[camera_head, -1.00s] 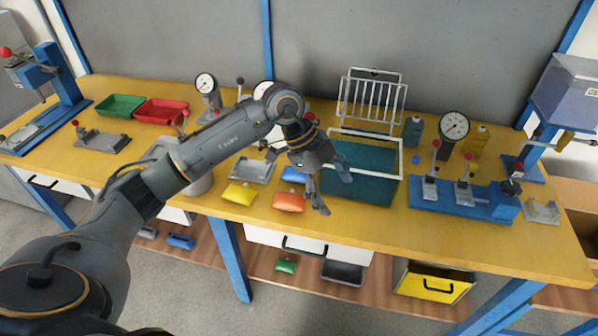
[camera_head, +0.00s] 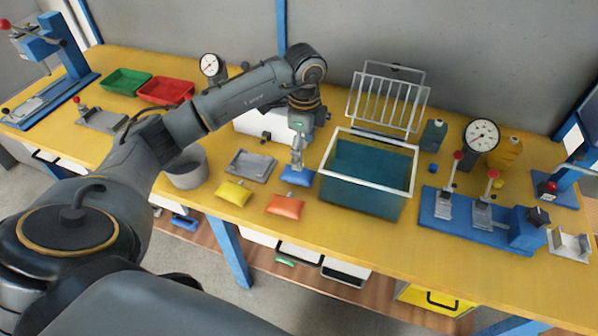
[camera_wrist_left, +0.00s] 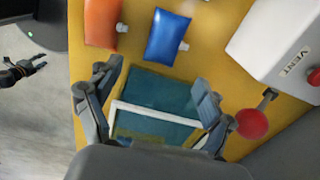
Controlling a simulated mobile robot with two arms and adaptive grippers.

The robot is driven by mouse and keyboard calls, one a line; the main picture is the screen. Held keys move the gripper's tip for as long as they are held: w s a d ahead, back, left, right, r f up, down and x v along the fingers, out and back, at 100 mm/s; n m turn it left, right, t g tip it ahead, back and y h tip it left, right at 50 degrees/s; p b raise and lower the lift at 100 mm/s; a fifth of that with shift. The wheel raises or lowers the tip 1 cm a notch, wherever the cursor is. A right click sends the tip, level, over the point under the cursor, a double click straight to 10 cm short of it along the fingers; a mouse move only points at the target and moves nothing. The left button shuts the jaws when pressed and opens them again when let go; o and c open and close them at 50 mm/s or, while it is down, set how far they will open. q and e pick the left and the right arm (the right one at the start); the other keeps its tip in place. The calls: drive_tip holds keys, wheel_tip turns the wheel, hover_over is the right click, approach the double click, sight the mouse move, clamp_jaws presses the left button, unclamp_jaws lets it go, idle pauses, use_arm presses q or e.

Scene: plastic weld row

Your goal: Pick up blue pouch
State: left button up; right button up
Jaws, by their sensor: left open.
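The blue pouch (camera_head: 297,176) lies on the yellow bench, just left of the teal bin. In the left wrist view the pouch (camera_wrist_left: 167,37) lies flat beyond my fingers, its light spout to the right. My left gripper (camera_head: 298,154) hangs above the pouch in the head view and looks close to it. In the wrist view the left gripper (camera_wrist_left: 153,98) has its fingers wide apart with nothing held between them. A dark gripper-like part (camera_wrist_left: 24,70) at the wrist view's left edge may be my right gripper; its jaws are unclear.
An orange pouch (camera_head: 285,206) and a yellow pouch (camera_head: 234,193) lie nearby. A grey tray (camera_head: 250,166) is to the left. The teal bin (camera_head: 364,205) with a white rim stands close on the right. A white box (camera_wrist_left: 281,45) with a red knob shows in the wrist view.

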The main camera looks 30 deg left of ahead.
sight(305, 173)
use_arm(q)
wheel_tip(305, 173, down, 2)
drive_tip(key=shift+f, duration=0.25)
drive_tip(key=shift+w+d+f, duration=0.1)
drive_tip(key=shift+f, duration=0.2)
wheel_tip(305, 173, down, 4)
drive_tip(key=shift+w+f+p, duration=0.1)
drive_tip(key=shift+p, duration=0.65)
drive_tip(key=shift+f, duration=0.45)
drive_tip(key=c, duration=1.1)
use_arm(e)
drive_tip(key=shift+w+d+r, duration=0.15)
drive_tip(key=shift+w+r, duration=0.3)
drive_tip(key=shift+r, duration=0.4)
